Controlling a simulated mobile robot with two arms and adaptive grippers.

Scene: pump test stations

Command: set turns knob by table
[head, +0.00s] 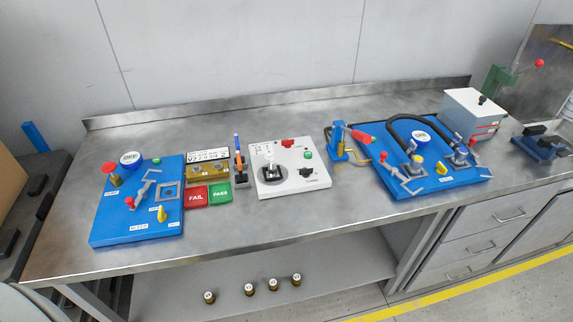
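A white control panel (265,187) lies near the middle of the steel bench. A small black knob (307,172) sits at its lower right, with a label under it too small to read for sure. Small printed text, perhaps a table (262,150), is at the panel's upper left; its figures are not readable. The panel also carries a red button (288,143), a green button (308,155) and a black round fixture (271,173) holding a pale part. The knob's pointer setting cannot be told. Neither of my grippers is in view.
A blue test plate (110,232) with a gauge lies left, near red FAIL (196,197) and green PASS (219,194) pads. A blue hand tool (338,140) and a larger blue plate (385,185) with hoses lie right. The bench front (235,215) is clear.

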